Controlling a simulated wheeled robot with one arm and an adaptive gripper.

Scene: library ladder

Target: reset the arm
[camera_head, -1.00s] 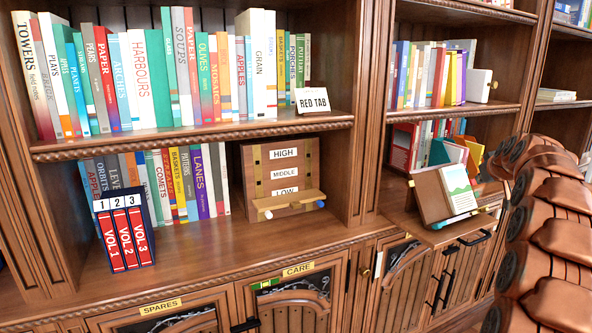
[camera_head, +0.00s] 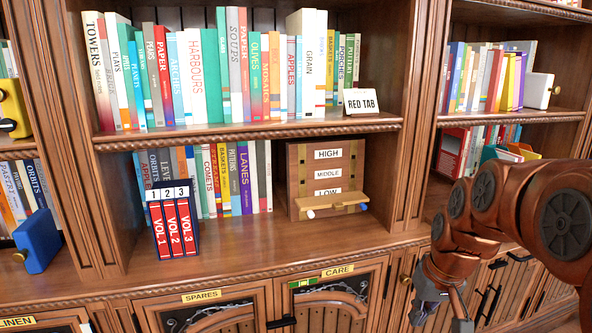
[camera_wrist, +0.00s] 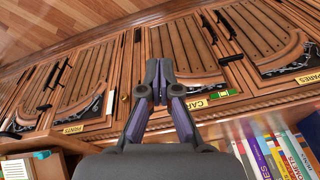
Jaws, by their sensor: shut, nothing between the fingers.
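My brown arm (camera_head: 520,205) reaches in from the right edge in the head view and bends downward. My gripper (camera_head: 445,308) hangs in front of the lower cabinet doors at the lower right. In the wrist view my gripper (camera_wrist: 158,75) shows its two dark fingers brought together, with nothing held between them. It is in front of the cabinet doors, apart from the books.
Shelves of books fill the bookcase. A holder with three red volumes (camera_head: 173,222) and a wooden HIGH/MIDDLE/LOW box (camera_head: 328,160) stand on the lower shelf. A RED TAB card (camera_head: 361,102) is above. A blue block (camera_head: 37,241) is at the left.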

